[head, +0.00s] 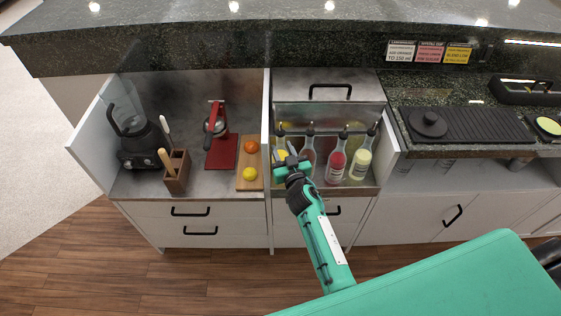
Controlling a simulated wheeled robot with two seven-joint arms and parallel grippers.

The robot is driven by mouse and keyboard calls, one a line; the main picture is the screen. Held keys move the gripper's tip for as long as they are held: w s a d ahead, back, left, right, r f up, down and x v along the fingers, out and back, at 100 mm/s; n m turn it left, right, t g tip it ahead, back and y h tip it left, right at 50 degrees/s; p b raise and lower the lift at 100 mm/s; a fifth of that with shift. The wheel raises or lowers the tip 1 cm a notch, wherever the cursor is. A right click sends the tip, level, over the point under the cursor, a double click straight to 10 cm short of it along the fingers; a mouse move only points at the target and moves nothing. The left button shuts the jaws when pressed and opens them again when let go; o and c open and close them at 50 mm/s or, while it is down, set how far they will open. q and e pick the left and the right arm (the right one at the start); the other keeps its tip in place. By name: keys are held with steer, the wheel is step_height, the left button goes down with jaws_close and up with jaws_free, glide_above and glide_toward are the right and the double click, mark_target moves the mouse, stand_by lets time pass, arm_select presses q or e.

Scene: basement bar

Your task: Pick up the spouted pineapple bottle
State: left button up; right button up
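Several spouted bottles stand in a row in a recessed bay of the bar. From the left they are a bottle with yellow showing (281,155), mostly hidden by my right gripper, a clear brownish bottle (308,153), a red bottle (336,166) and a pale yellow bottle (360,164). Labels are too small to read, so I cannot tell which yellow one is pineapple. My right gripper (288,160) is in front of the leftmost bottle. Its fingers are too small and overlapped to show whether they are open or touching it. My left gripper is out of view.
White dividers flank the bottle bay (268,150). Left of it are a cutting board (246,178) with fruit, a red juicer (217,130), a wooden utensil holder (177,175) and a blender (137,140). A dark mat (485,125) lies right. The dark stone counter overhangs the back.

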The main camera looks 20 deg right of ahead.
jaws_close()
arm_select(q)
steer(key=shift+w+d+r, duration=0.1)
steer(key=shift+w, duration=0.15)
arm_select(e)
steer(key=shift+r, duration=0.1)
